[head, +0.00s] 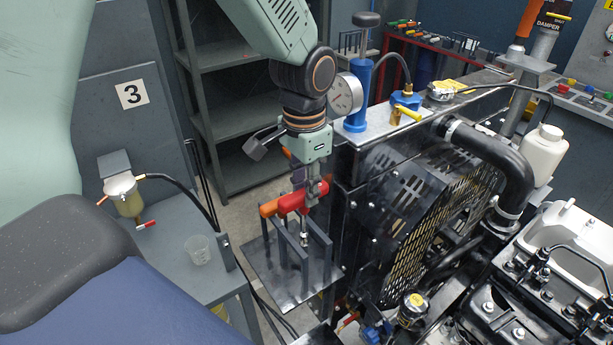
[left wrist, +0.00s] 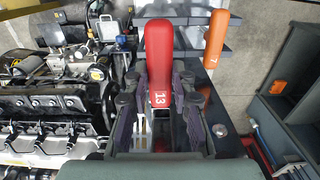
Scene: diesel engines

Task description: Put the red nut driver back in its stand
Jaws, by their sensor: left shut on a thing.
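My left gripper (head: 312,190) is shut on the red nut driver (head: 290,202), around its handle. In the left wrist view the red handle (left wrist: 159,50), marked 13, lies between the fingers (left wrist: 160,98). The driver's metal shaft points down among the upright posts of the dark stand (head: 320,250). I cannot tell whether the shaft is seated in a slot or only in front of it. An orange nut driver (head: 268,208) is at the stand beside the red one; the left wrist view shows it marked 7 (left wrist: 216,40). My right gripper is not in view.
The black engine with its perforated guard (head: 420,200) stands close to the right of the stand. A pressure gauge (head: 345,94) and blue pump (head: 358,95) are just above. A grey side table with a clear cup (head: 197,250) is at the left. Grey shelves (head: 225,90) stand behind.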

